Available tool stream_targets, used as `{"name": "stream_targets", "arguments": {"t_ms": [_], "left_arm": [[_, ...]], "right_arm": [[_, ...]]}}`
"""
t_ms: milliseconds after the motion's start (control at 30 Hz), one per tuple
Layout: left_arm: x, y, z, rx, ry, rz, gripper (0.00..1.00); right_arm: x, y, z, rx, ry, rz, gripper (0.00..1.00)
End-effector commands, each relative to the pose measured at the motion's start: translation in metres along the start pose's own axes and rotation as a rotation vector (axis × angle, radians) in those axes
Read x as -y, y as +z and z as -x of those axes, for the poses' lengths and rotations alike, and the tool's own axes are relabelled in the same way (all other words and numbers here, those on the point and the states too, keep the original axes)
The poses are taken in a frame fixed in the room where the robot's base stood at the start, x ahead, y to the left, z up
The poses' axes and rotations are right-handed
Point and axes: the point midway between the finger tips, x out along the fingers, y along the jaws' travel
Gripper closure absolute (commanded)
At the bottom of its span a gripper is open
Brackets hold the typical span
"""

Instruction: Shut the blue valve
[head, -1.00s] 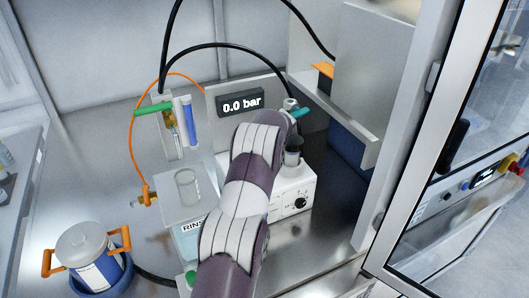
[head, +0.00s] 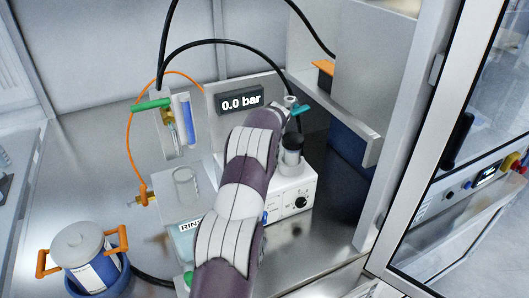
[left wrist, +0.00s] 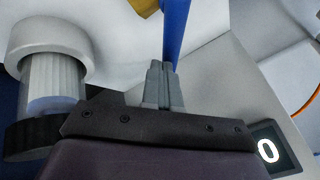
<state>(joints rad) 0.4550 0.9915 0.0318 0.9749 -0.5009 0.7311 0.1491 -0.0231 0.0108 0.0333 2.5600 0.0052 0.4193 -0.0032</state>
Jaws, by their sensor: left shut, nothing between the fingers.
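A long blue bar, apparently the blue valve's handle (left wrist: 176,28), runs up from my left gripper's fingertips in the left wrist view, with a brass-coloured piece near its far end. My left gripper (left wrist: 162,72) is shut and empty, its tips close to or touching the bar; I cannot tell which. In the head view my left arm hides the gripper and most of this spot. A small blue patch (head: 265,217) shows beside the arm on the white box's front; it may be part of the handle. My right gripper is not in view.
A gauge display (head: 240,99) reads 0.0 bar. A dark-capped jar (head: 291,158) stands on the white box (head: 304,190). A teal handle (head: 301,110) is above it, a green handle (head: 152,104) further left. A pot (head: 88,255) with orange handles stands front left.

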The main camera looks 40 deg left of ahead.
Motion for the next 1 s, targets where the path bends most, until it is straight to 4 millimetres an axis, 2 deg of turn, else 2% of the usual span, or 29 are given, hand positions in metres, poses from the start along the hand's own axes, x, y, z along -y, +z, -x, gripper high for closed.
{"name": "stream_targets", "arguments": {"t_ms": [400,1000], "left_arm": [[0.015,0.002,-0.009,0.003,0.001,0.0,1.0],[0.021,0.004,-0.011,0.003,0.001,0.0,1.0]], "right_arm": [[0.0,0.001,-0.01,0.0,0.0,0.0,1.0],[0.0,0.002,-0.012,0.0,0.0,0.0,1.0]]}}
